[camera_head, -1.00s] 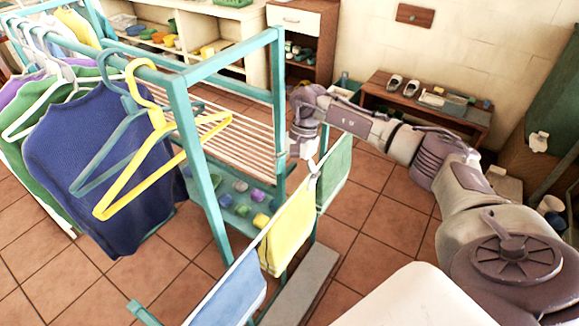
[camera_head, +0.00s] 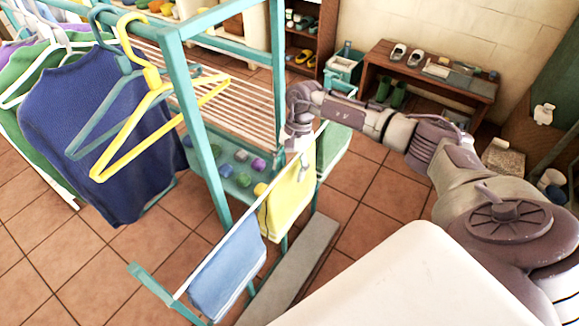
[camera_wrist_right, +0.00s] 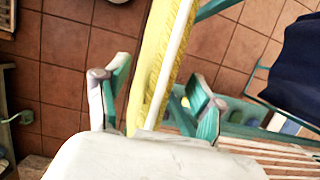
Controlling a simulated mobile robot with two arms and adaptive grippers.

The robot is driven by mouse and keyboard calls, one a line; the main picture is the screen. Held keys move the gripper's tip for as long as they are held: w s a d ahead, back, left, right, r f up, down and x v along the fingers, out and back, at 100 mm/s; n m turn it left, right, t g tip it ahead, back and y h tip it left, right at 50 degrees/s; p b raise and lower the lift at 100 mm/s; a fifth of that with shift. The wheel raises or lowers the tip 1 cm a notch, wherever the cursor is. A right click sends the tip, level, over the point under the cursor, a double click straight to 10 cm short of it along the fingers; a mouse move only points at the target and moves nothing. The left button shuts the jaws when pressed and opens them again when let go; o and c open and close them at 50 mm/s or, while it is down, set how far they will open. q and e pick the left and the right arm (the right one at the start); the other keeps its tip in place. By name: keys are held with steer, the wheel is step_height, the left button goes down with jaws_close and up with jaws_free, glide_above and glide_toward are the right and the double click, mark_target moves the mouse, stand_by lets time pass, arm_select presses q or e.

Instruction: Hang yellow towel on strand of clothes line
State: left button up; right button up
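The yellow towel (camera_head: 291,196) hangs on a white strand of the clothes line (camera_head: 200,268) in the head view, between a blue towel (camera_head: 229,268) and a green towel (camera_head: 333,148). My right gripper (camera_head: 297,151) is at the towel's top edge. In the right wrist view, my right gripper (camera_wrist_right: 155,95) has its fingers apart, with the yellow towel (camera_wrist_right: 150,68) and the white strand (camera_wrist_right: 178,50) running between them. I see no clear grip on the towel; its lower part is hidden in the wrist view. My left gripper is not in view.
A teal rack (camera_head: 200,150) holds a yellow hanger (camera_head: 145,125) and a dark blue sweater (camera_head: 85,140) at left. A wooden bench (camera_head: 440,85) with shoes stands at the back.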

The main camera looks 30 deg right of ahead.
steer(key=c, duration=0.5)
jaws_close()
steer(key=shift+r+p, duration=0.35)
steer(key=shift+r, duration=0.2)
arm_select(q)
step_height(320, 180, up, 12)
steer(key=p, duration=1.1)
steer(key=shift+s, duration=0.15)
arm_select(e)
step_height(320, 180, up, 28)
